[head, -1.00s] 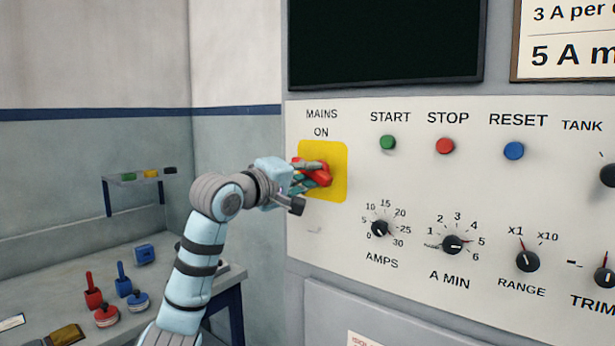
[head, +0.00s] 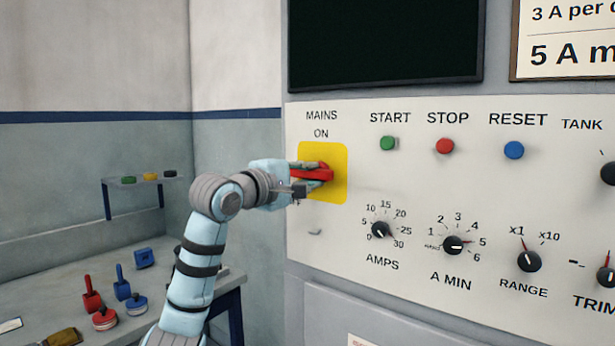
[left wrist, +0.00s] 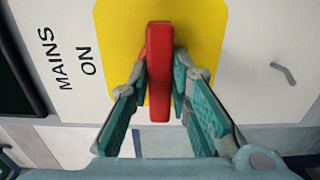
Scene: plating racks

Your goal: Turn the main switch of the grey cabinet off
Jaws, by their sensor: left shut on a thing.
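The main switch has a red handle (head: 325,174) on a yellow plate (head: 338,154) under the words MAINS and ON, on the grey cabinet (head: 400,280). My left gripper (head: 312,175) has its fingers on either side of the handle and is shut on it. In the left wrist view the red handle (left wrist: 159,75) stands between the two fingers (left wrist: 160,85), with MAINS ON turned sideways at the left. The handle lies about level, across the direction of the ON mark. The fingers partly cover it in the head view. My right gripper is not in view.
Green START (head: 388,143), red STOP (head: 445,146) and blue RESET (head: 514,150) buttons sit right of the switch. The AMPS knob (head: 381,229) is below right. A small grey hook (head: 315,232) is below the plate. A bench (head: 60,290) with tools stands at left.

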